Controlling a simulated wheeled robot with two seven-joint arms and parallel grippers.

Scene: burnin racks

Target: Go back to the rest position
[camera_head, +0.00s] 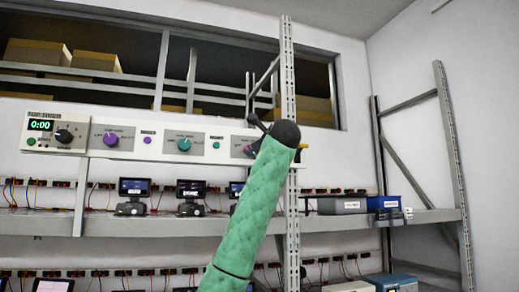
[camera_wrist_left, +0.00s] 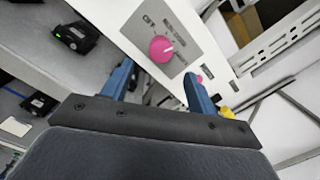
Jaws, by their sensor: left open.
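My left gripper (camera_wrist_left: 157,70) is open, with its two blue fingers apart and nothing visible between them. A pink knob (camera_wrist_left: 161,49) on a white control panel shows just beyond the fingertips; I cannot tell whether they touch the panel. In the head view my green padded left arm rises from the bottom middle to the right end of the control panel (camera_head: 122,139). Its dark end hides most of the gripper and part of the panel there. My right gripper is in neither view.
A metal rack shelf (camera_head: 335,222) runs below the panel with several small dark devices with screens, such as one device (camera_head: 133,196). A blue bin (camera_head: 384,203) and a grey bin (camera_head: 342,206) stand right of my arm. A metal upright (camera_head: 292,215) stands close by.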

